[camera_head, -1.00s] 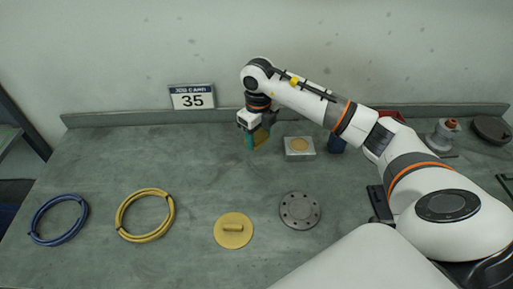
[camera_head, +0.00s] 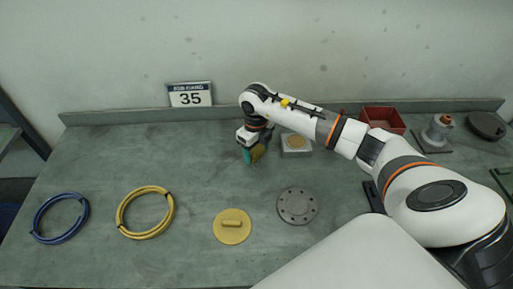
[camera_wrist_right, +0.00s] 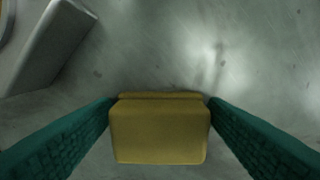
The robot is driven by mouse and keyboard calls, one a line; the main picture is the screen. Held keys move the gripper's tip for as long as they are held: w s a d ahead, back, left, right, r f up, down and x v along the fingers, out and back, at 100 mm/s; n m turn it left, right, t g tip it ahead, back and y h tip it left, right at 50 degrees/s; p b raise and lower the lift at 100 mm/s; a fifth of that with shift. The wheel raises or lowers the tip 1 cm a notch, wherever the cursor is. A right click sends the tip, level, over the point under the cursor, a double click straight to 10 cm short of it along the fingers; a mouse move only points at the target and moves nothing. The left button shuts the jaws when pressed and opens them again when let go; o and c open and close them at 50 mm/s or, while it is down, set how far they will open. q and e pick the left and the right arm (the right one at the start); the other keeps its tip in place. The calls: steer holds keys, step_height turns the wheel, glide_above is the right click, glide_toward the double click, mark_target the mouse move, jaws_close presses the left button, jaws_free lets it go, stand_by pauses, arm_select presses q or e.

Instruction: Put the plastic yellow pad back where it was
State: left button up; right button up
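A yellow block-shaped pad (camera_head: 259,152) is between the teal fingers of my right gripper (camera_head: 252,156), at the back middle of the bench. In the right wrist view the pad (camera_wrist_right: 159,132) fills the gap between both fingertips (camera_wrist_right: 160,104), which meet its sides. A thin yellow lip shows along its far edge. I cannot tell whether its underside touches the bench. A round yellow disc with a bar handle (camera_head: 232,226) lies apart at the front middle. My left gripper is not in view.
A pale square block with a tan round top (camera_head: 296,144) stands just right of the gripper. A grey flange (camera_head: 297,206), yellow hose coil (camera_head: 145,212) and blue coil (camera_head: 60,218) lie nearer. A red bin (camera_head: 384,120) is behind my arm.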

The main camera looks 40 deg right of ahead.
mark_target(256, 149)
steer(key=shift+o, duration=0.8)
steer(key=shift+r, duration=0.1)
steer(key=shift+r, duration=0.2)
step_height(256, 149, up, 12)
steer(key=b, duration=0.2)
steer(key=shift+b, duration=0.35)
